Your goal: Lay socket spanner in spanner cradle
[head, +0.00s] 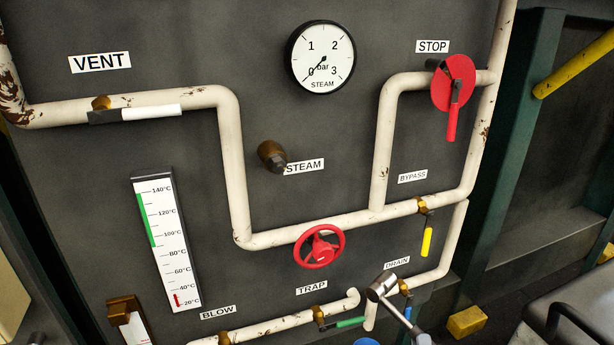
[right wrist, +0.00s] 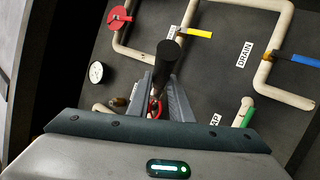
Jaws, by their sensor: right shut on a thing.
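The socket spanner shows in the head view as a steel tool (head: 382,285) with a short cylindrical head and a thin shank slanting down right. It hangs in front of the drain pipe. In the right wrist view a dark cylinder (right wrist: 168,58), apparently the spanner, stands between the fingers of my right gripper (right wrist: 162,88), which is shut on it. In the head view the right gripper is at most a sliver at the bottom edge. I cannot pick out the spanner cradle for certain. A brass bracket (head: 124,308) sits at lower left. My left gripper is not visible.
A dark panel carries white pipes (head: 232,165), a red handwheel (head: 319,247), a red stop lever (head: 452,100), a yellow bypass lever (head: 427,241) and a green trap lever (head: 350,322). A brass steam stub (head: 271,155) juts out. A grey surface with a black handle (head: 565,312) is at lower right.

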